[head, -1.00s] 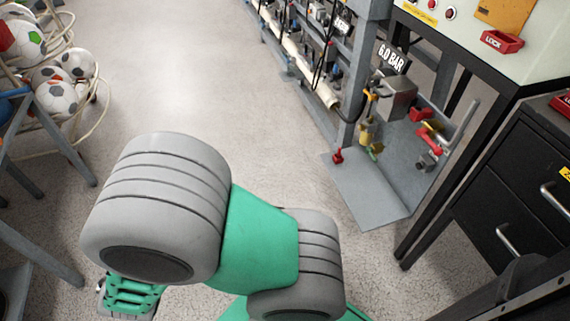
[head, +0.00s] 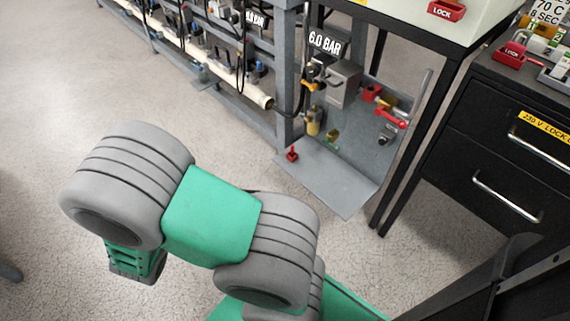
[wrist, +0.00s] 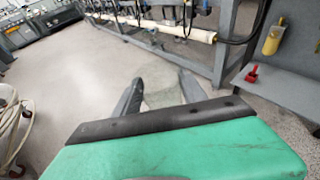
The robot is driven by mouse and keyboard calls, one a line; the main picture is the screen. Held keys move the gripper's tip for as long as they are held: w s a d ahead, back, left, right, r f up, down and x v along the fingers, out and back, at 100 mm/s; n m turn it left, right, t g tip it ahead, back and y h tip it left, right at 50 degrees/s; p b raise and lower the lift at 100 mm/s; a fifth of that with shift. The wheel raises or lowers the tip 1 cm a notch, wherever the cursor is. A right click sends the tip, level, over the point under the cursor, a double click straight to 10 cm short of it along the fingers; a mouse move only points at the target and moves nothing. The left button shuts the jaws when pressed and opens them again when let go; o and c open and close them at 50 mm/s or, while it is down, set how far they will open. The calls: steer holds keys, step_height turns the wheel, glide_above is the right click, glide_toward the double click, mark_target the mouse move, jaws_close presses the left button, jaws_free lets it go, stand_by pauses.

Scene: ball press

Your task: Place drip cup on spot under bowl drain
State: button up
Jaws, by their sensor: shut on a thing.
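My gripper (wrist: 160,92) shows in the wrist view, its two dark fingers set apart on either side of a pale, see-through thing (wrist: 160,88). This looks like the drip cup, but its outline is faint. My gripper is shut on it and holds it above the floor. In the head view my arm hides the fingers and the cup. I cannot make out the bowl, its drain or the spot under it in either view.
A grey metal stand (head: 325,180) with valves and a "6.0 BAR" sign (head: 325,43) stands ahead right. A black drawer cabinet (head: 495,155) is at the right. A pipe rack (head: 195,60) runs along the back.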

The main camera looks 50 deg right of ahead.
steer(key=s+d+f+m+g+h, duration=0.2)
steer(key=s+d+f+m+g, duration=0.25)
steer(key=d, duration=0.45)
steer(key=s+d+f+m+g+h+b, duration=0.1)
steer(key=s+d+f+m+g, duration=0.15)
steer(key=s+d+f, duration=0.5)
steer(key=s+d+f+m+g+h, duration=0.2)
steer(key=s+d+f+g, duration=0.2)
steer(key=s+d, duration=0.5)
steer(key=d+r+b+x, duration=0.1)
steer(key=r+b+x, duration=0.15)
steer(key=x, duration=0.75)
steer(key=s+r+b+x, duration=0.1)
steer(key=r+b+x, duration=0.15)
steer(key=x, duration=0.85)
steer(key=f+b, duration=0.1)
steer(key=f, duration=0.1)
steer(key=f+b, duration=0.1)
steer(key=f, duration=0.1)
steer(key=f+b, duration=0.1)
steer(key=f, duration=0.2)
steer(key=shift+w+a+b, duration=0.15)
steer(key=shift+w+b, duration=0.15)
steer(key=shift+b, duration=0.1)
steer(key=shift+r, duration=0.2)
steer(key=shift+f, duration=0.15)
steer(key=o, duration=1.3)
steer(key=shift+o, duration=0.2)
